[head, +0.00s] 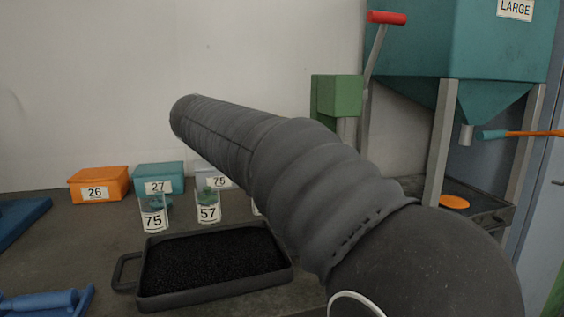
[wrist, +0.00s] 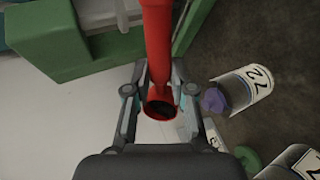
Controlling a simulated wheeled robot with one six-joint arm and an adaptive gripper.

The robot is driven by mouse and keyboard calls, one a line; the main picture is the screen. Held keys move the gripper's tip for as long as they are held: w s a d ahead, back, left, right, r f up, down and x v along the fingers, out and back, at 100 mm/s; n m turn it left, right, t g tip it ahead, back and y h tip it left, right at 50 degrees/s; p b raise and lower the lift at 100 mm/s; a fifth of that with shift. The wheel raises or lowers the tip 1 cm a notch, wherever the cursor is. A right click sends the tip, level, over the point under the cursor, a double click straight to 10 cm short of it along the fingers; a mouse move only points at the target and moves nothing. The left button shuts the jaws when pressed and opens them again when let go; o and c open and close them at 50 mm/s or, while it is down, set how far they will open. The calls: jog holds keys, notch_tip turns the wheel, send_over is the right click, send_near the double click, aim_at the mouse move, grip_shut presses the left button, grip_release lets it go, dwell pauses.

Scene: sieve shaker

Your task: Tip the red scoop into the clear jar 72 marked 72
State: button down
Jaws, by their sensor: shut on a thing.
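My gripper (wrist: 159,84) is shut on the red scoop (wrist: 157,42) in the wrist view. The scoop's round bowl (wrist: 160,108) shows dark contents. A clear jar with a label reading 72 (wrist: 246,90) stands to the right of the gripper, apart from the scoop. A purple lump (wrist: 214,99) shows at its mouth end. In the head view my arm hides the gripper and scoop, and jar 72 cannot be made out.
Jars marked 75 (head: 153,213) and 57 (head: 208,206) stand behind a tray of black grains (head: 215,262). An orange box 26 (head: 98,185) and teal box 27 (head: 158,178) stand at the wall. A green block (head: 337,96) and teal hopper (head: 455,45) are on the right.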

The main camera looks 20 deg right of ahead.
jog(key=shift+s+a+f+t+h+b, duration=0.15)
jog(key=shift+f+t+h+b, duration=0.35)
jog(key=shift+b, duration=0.9)
jog(key=shift+w+a+r+t+h+b, duration=0.1)
jog(key=shift+t+h+b, duration=0.2)
jog(key=shift+h+b, duration=0.8)
jog(key=b, duration=0.2)
jog(key=t+h+b, duration=0.1)
jog(key=b, duration=0.1)
jog(key=shift+s+a+f+b, duration=0.1)
jog(key=shift+f+b, duration=0.15)
jog(key=shift+b, duration=0.15)
jog(key=shift+s+a+t+h+b, duration=0.1)
jog(key=shift+t+h+b, duration=0.35)
jog(key=shift+h, duration=0.4)
jog(key=shift+s+a+t+h+b, duration=0.1)
jog(key=shift+t+h+b, duration=0.35)
jog(key=shift+h, duration=0.4)
jog(key=shift+f, duration=0.1)
jog(key=shift+a+t+h, duration=0.1)
jog(key=shift+t+h, duration=0.2)
jog(key=shift+h, duration=0.3)
